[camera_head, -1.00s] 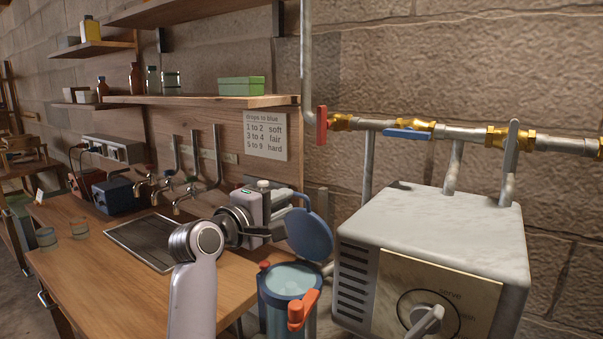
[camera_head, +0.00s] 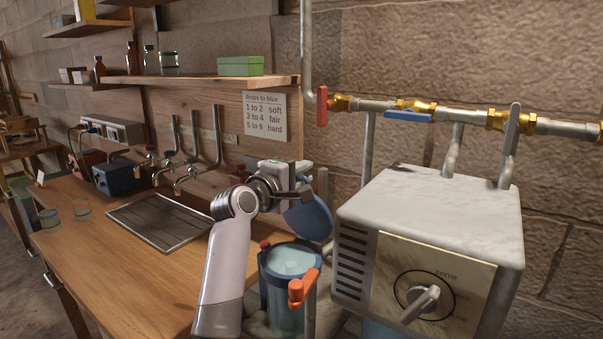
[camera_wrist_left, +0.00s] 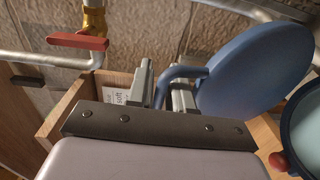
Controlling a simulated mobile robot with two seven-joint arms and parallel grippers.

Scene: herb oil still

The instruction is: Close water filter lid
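The water filter (camera_head: 276,289) is a blue-rimmed round vessel with pale water inside and an orange tap on its front. Its top is uncovered. Its blue round lid (camera_head: 312,221) stands raised behind the opening and also shows at the upper right in the left wrist view (camera_wrist_left: 255,68). My left gripper (camera_head: 302,196) is beside the lid and partly covers it in the head view. In the left wrist view, the fingers (camera_wrist_left: 161,90) are apart, with the lid's bent blue handle (camera_wrist_left: 170,74) between them. Contact is unclear. My right gripper is in neither view.
A pale boxy machine (camera_head: 440,225) with a dial stands close to the right of the filter. Pipes with red and blue valve handles (camera_head: 408,115) run along the wall. Taps and a drain grate (camera_head: 160,222) are at left on the wooden counter (camera_head: 110,275).

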